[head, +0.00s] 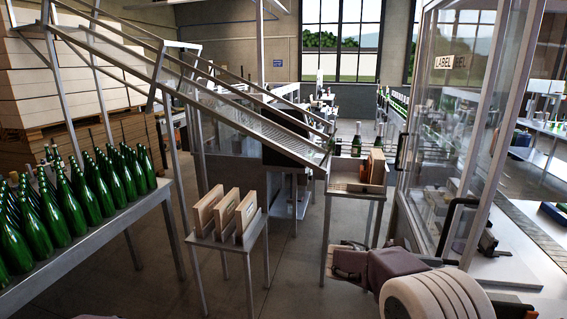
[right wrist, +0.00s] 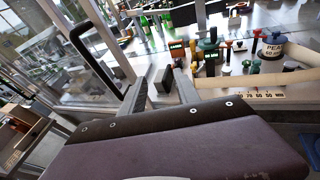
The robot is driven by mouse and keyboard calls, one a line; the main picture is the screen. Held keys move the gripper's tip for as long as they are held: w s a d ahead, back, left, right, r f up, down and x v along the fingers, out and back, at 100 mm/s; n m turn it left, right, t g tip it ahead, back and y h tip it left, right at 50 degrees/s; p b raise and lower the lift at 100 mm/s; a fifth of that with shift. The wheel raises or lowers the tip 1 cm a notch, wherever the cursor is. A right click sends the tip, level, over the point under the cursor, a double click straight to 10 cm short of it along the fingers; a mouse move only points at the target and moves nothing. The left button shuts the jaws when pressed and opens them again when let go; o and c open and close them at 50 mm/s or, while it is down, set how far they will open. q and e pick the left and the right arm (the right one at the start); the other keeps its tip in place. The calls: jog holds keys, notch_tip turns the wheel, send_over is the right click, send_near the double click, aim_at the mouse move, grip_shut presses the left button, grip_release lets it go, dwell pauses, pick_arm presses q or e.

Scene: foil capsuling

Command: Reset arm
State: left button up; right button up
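My right gripper (head: 346,262) shows in the head view at the lower right of the middle, at the end of my white-ringed right arm. In the right wrist view the two fingers of this gripper (right wrist: 160,86) stand apart with nothing held between them. My left gripper does not show in the head view. Green bottles (head: 85,195) stand in rows on the metal table at the left.
A black handle (right wrist: 95,58) shows in the right wrist view. A small table (head: 228,240) holds wooden panels (head: 210,209). A sloped chute (head: 240,118) crosses behind. Floor (head: 290,285) is clear between.

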jog(key=s+a+f+m+g+y, duration=0.2)
jog(key=s+a+f+m+y, duration=0.25)
jog(key=s+f, duration=0.3)
jog(key=s+a+f+m+g+y, duration=0.1)
jog(key=s+a+f+m+y, duration=0.2)
jog(key=s+f+y, duration=0.35)
jog(key=s+a+f+m+t+y, duration=0.2)
jog(key=a+f+m+y, duration=0.2)
jog(key=a+f+m, duration=0.3)
jog(key=a+m, duration=0.3)
jog(key=m, duration=0.1)
jog(key=shift+s+a, duration=0.4)
jog(key=shift+s, duration=0.15)
jog(key=shift+d, duration=0.1)
